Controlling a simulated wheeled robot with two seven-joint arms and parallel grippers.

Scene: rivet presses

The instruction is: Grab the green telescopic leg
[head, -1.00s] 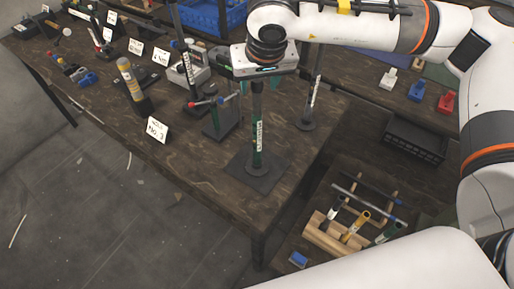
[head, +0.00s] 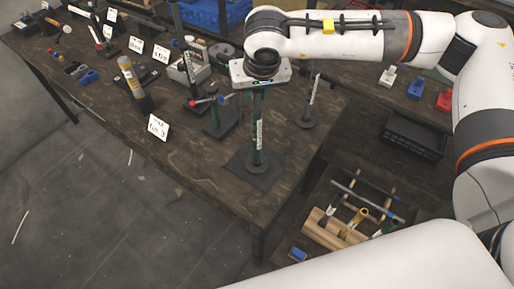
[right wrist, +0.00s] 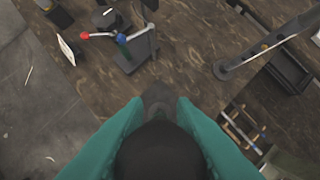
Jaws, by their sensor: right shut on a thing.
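The green telescopic leg (head: 257,140) stands upright near the table's front right corner, its round foot on a dark square mat (head: 268,181). It has a white label on its side. My right gripper (head: 259,88) is above it, shut on its upper end. In the right wrist view, the teal fingers of my right gripper (right wrist: 160,103) lie on both sides of the leg's dark round top (right wrist: 160,150), which hides most of the leg below. My left gripper is not in view.
A stand with red and blue handle ends (head: 218,118) is just left of the leg. Another slim upright pole (head: 312,95) on a round foot stands to the right. A white sign (head: 158,127) is at the front edge. A black crate (head: 413,137) lies farther right.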

